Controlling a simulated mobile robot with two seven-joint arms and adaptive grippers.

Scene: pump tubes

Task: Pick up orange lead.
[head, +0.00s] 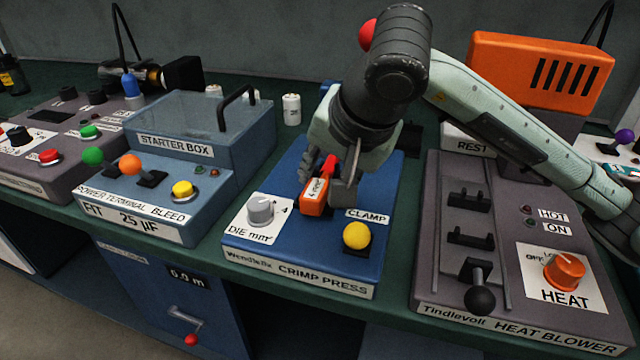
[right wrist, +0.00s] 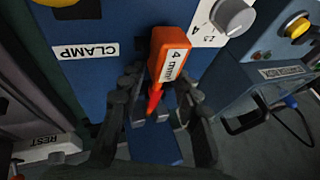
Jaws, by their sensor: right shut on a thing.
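The orange lead (head: 313,203) shows as an orange block with a white "4 mm²" label and a red end. It is over the top of the blue crimp press (head: 290,262), between the die knob and the yellow clamp knob. My right gripper (head: 327,190) reaches down from above and is shut on the lead. In the right wrist view the lead (right wrist: 169,62) points its red end back between the fingers of my right gripper (right wrist: 160,95). I cannot tell whether the lead touches the press. My left gripper is not in view.
The yellow clamp knob (head: 356,235) and grey die knob (head: 260,208) stand close to the lead. The starter box (head: 190,145) is to the left. The heat blower (head: 447,285), with its orange housing (head: 540,72), is to the right, under my right arm. A white cylinder (head: 291,109) stands behind.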

